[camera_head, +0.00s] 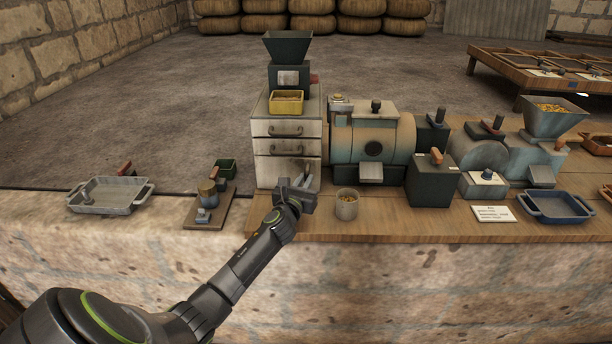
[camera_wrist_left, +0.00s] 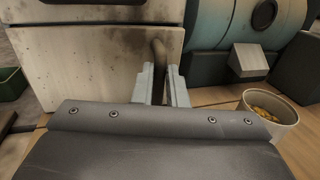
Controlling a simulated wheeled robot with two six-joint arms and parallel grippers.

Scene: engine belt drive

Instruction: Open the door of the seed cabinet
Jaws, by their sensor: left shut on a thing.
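The seed cabinet (camera_head: 261,150) is a worn white box with two drawers above a door at the bottom. The door (camera_wrist_left: 95,62) fills the left and middle of the wrist view and looks flush with the cabinet front. Its dark upright handle (camera_wrist_left: 160,55) is near the right edge of the door. My left gripper (camera_head: 298,183) is at the lower front of the cabinet. In the left wrist view its fingers (camera_wrist_left: 161,80) are on both sides of the handle, shut on it. My right gripper is not in view.
A metal cup of seeds (camera_head: 347,205) stands close right of my left gripper. A teal drum machine (camera_head: 372,140) is right of the cabinet. A hopper (camera_head: 288,48) and yellow box (camera_head: 286,103) sit on top.

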